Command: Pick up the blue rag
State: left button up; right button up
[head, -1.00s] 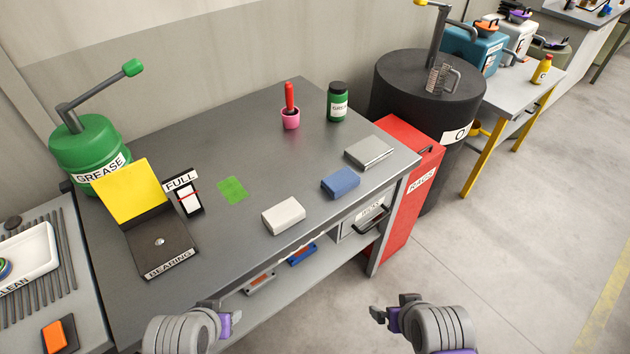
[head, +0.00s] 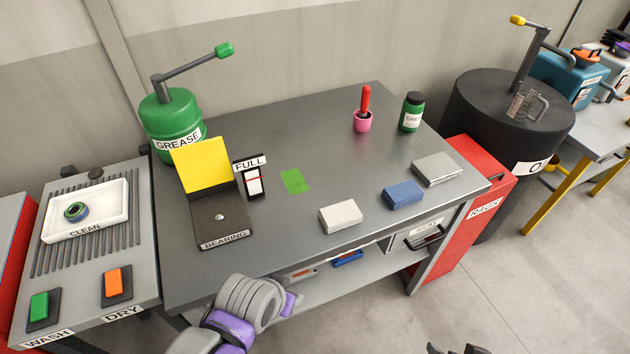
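The blue rag (head: 403,195) looks like a small folded block. It lies flat on the grey workbench (head: 300,225) near its front right, between a white block and a grey one. My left gripper (head: 291,302) is low at the bench's front edge, left of the rag and apart from it. Its fingers are partly hidden by its own wrist, so I cannot see whether it is open. My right gripper (head: 457,349) only peeks in at the bottom edge, below and apart from the rag. Its opening cannot be made out.
A white block (head: 340,216) and a grey block (head: 436,169) flank the rag. A red bin (head: 480,195) adjoins the bench's right end. Open floor (head: 540,265) lies at the right front.

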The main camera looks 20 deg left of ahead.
aim_at(399, 196)
jog(key=i+l+z, duration=0.15)
jog(key=i+z, duration=0.25)
jog(key=i+l+z, duration=0.1)
jog(key=z, duration=0.25)
jog(key=i, duration=0.05)
